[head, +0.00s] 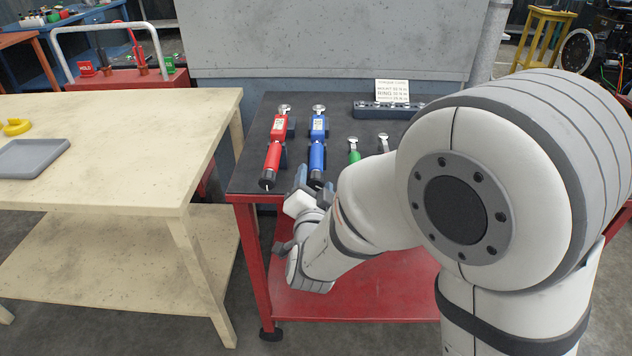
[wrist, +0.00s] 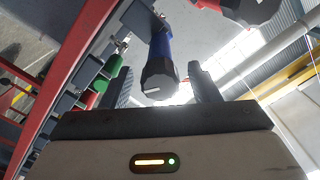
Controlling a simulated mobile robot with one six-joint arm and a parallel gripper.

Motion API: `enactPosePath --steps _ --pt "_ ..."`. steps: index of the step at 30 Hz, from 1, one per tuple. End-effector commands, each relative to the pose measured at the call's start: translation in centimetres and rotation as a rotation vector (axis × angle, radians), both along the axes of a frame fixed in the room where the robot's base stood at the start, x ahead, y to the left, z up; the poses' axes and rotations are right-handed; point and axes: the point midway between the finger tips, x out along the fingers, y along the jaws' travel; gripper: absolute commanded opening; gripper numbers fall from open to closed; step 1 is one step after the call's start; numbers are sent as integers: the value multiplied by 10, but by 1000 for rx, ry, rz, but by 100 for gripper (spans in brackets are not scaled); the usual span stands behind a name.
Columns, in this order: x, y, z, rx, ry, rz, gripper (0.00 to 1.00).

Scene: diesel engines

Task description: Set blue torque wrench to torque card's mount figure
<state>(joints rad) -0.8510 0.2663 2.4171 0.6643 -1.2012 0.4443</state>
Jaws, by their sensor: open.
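The blue torque wrench (head: 318,135) lies on the dark top of the red cart, its handle end toward me. In the wrist view its dark faceted end knob (wrist: 158,78) bears a white mark. My gripper (head: 300,182) is at the cart's front edge, by that handle end. In the wrist view my gripper (wrist: 162,84) is open. The knob shows between its fingers with gaps on both sides; I cannot tell how deep it sits. The torque card (head: 391,91) stands at the back of the cart; its figures are too small to read surely.
A red torque wrench (head: 274,150) lies just left of the blue one and shows in the wrist view (wrist: 248,10). A green-handled tool (head: 354,155) lies to the right. A dark socket rail (head: 375,110) is behind. A wooden bench (head: 120,140) stands left.

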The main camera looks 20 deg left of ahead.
Motion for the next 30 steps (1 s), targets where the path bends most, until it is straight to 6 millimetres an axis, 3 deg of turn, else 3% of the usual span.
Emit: enactPosePath --steps 5,21,30 --pt "0 0 0 0 0 0 54" --pt "0 -1 0 0 1 -2 11" --pt "0 -1 -3 38 10 -2 11"
